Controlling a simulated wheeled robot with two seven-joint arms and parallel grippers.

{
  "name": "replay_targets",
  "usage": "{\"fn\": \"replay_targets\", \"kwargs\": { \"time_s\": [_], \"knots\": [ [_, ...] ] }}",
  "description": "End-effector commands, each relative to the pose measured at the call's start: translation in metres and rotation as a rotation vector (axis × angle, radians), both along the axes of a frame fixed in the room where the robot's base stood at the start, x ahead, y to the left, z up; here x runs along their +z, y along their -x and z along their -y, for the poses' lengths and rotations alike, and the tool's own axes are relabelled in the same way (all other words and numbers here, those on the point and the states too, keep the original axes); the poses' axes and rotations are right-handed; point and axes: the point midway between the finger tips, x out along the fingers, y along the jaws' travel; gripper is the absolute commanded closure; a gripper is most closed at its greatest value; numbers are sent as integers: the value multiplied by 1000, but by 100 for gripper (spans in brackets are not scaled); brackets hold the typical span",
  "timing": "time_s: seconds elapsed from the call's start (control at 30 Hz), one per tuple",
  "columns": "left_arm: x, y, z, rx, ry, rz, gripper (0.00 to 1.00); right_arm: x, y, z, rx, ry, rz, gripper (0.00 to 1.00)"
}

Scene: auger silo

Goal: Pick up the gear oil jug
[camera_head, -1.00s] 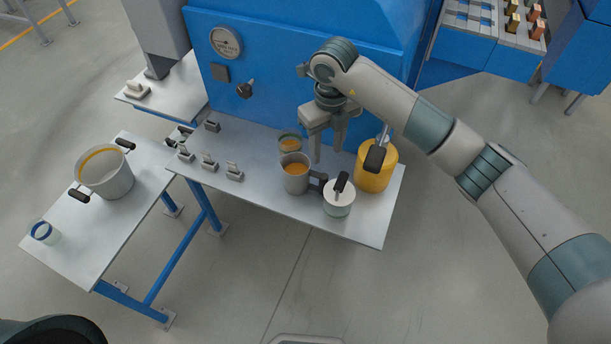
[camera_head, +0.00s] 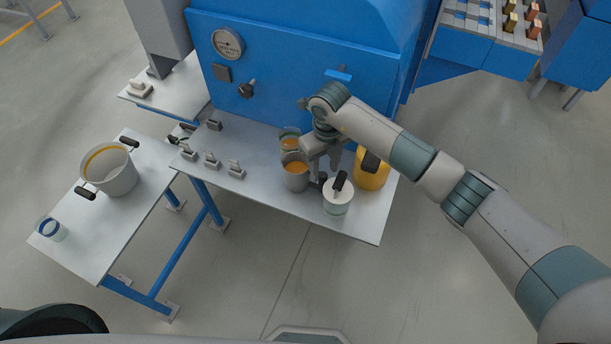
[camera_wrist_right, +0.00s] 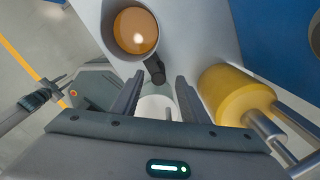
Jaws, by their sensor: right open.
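A grey jug (camera_head: 295,178) of amber oil stands upright on the grey bench, its dark handle (camera_head: 318,184) pointing right. In the right wrist view the jug (camera_wrist_right: 136,32) is beyond the fingers, and its dark handle (camera_wrist_right: 156,70) shows near the gap between the fingertips. My right gripper (camera_head: 323,168) is open and empty, just right of the jug and above its handle. In the wrist view the two fingers (camera_wrist_right: 158,92) are apart. I cannot tell whether they touch the handle.
A white-lidded pot (camera_head: 337,198) stands close in front of the gripper. A yellow container (camera_head: 372,176) is close on its right. A glass of amber liquid (camera_head: 290,140) stands behind the jug. The blue machine (camera_head: 300,50) rises behind the bench (camera_head: 260,200). A large pot (camera_head: 112,174) is far left.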

Motion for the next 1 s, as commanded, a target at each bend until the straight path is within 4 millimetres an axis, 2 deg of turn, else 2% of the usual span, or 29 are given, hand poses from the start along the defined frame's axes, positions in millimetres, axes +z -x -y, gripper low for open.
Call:
{"fn": "replay_targets", "kwargs": {
  "time_s": [0.17,0.3,0.5,1.0],
  "knots": [
    [13,-1,0,0,0,1,71,-10,1,-2,-2,0,-4,60],
    [25,-1,0,0,0,1,71,-25,1,-3,-2,1,-5,60],
    [30,-1,0,0,0,1,71,-47,1,-3,0,0,-4,60],
    [29,-1,0,0,0,1,71,-50,0,-3,0,0,0,60]
  ]
}}
